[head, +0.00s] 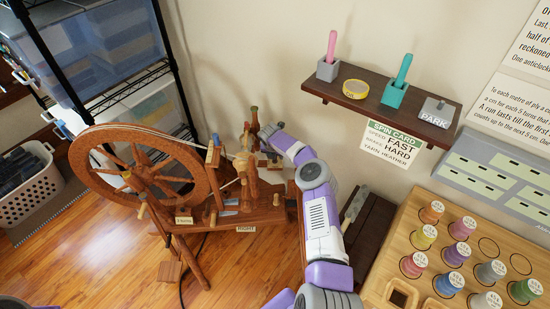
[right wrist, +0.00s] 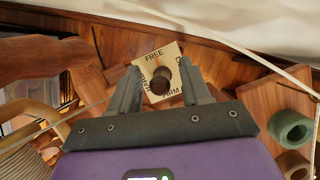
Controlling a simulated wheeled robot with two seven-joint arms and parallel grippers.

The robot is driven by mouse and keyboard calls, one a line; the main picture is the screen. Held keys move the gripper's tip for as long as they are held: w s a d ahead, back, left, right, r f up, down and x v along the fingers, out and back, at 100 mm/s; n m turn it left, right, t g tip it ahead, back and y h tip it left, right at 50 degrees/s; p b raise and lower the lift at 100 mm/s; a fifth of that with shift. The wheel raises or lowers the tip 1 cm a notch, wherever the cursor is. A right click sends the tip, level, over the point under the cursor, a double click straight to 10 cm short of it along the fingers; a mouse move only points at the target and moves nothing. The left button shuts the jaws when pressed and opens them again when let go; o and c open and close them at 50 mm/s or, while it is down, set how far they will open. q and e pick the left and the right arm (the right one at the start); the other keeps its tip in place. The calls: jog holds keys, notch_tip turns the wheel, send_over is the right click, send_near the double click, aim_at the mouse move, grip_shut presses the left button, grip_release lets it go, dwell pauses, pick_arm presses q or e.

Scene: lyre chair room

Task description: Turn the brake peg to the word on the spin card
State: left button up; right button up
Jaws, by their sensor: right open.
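The spinning wheel (head: 140,170) stands left of centre in the head view. The brake peg (right wrist: 160,78), a dark round wooden knob, stands on a cream dial plate (right wrist: 174,60) in the right wrist view. FREE reads at the plate's top and FIRM at its lower right; the side words are partly hidden. I cannot tell which word the peg points to. My right gripper (right wrist: 160,88) is open, its fingers on either side of the peg with gaps showing. The spin card (head: 394,146) reads SPEED FAST, BRAKE HARD, YARN HEATHER.
A wall shelf (head: 360,101) holds a pink peg, yellow tape, a teal holder and a PARK block. A wooden rack (head: 400,245) of several yarn spools is at lower right. A wire shelf with bins (head: 100,50) and a white basket (head: 25,185) are at left.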

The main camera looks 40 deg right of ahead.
jog(key=shift+w+d+f, duration=0.2)
jog(key=shift+f, duration=0.45)
grip_shut()
jog(key=shift+m+h, duration=0.3)
jog(key=shift+m, duration=0.5)
jog(key=shift+f+m+g+b, duration=0.15)
jog(key=shift+m+g+b, duration=0.45)
jog(key=shift+m+b, duration=0.45)
jog(key=shift+s+m+b, duration=0.15)
jog(key=shift+m+b, duration=0.25)
jog(key=shift+m, duration=0.05)
